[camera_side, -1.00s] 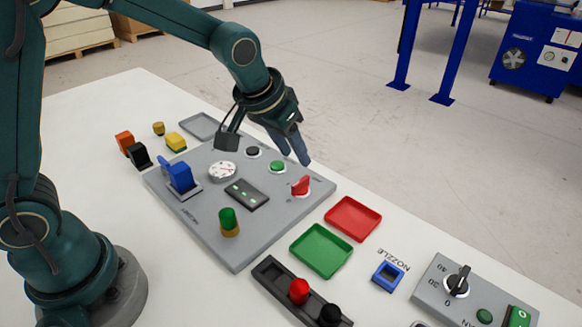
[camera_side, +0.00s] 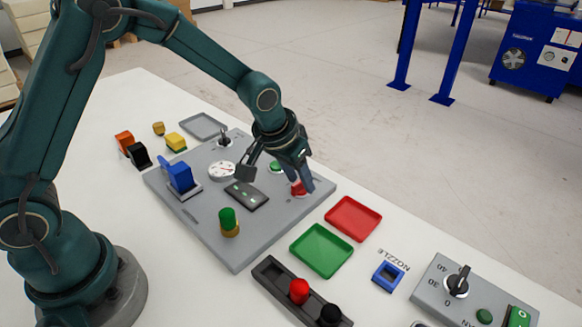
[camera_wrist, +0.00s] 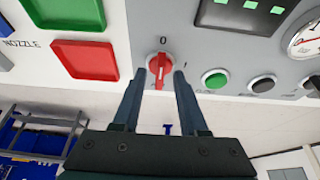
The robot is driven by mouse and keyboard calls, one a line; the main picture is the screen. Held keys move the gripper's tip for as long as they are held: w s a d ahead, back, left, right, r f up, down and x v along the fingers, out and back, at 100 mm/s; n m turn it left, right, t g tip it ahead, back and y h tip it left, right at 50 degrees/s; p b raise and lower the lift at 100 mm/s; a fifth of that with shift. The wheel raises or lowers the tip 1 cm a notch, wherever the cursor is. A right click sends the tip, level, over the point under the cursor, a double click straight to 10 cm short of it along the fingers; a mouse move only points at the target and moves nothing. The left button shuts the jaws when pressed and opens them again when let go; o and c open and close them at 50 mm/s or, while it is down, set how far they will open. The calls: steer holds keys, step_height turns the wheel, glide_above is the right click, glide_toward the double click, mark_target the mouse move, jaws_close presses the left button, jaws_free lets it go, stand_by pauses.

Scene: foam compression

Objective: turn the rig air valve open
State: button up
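The red valve knob (camera_side: 298,188) sits on the grey rig panel (camera_side: 245,248), near the panel's right corner. In the wrist view the knob (camera_wrist: 160,68) has a white pointer line lying close to the "0" mark, with an "I" mark to its right. My gripper (camera_side: 302,186) is low over the knob in the side view and partly hides it. In the wrist view my gripper's two fingers (camera_wrist: 158,78) are apart, one on each side of the knob, with gaps visible. Whether the fingertips touch the knob cannot be told.
A green button (camera_side: 276,167) and a dial gauge (camera_side: 222,170) are near my gripper on the panel. A red tray (camera_side: 353,219) and a green tray (camera_side: 321,251) lie beside the panel.

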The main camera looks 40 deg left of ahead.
jaws_close()
steer(key=shift+m, duration=0.4)
steer(key=m+h, duration=0.1)
steer(key=m, duration=0.3)
steer(key=shift+a+g+h, duration=0.15)
steer(key=shift+g+h, duration=0.15)
steer(key=shift+h, duration=0.1)
steer(key=m+h, duration=0.1)
steer(key=m, duration=0.3)
steer(key=shift+w+a+g, duration=0.1)
steer(key=shift+g, duration=0.3)
steer(key=m+g+h, duration=0.1)
steer(key=m, duration=0.3)
steer(key=shift+w+a+m, duration=0.1)
steer(key=shift+m, duration=0.3)
steer(key=shift+w+m+g+h, duration=0.15)
steer(key=shift+m+g, duration=0.4)
steer(key=shift+m, duration=0.55)
steer(key=shift+s+m+g+h, duration=0.15)
steer(key=shift+m+g, duration=0.4)
steer(key=shift+m, duration=0.55)
steer(key=shift+w, duration=0.1)
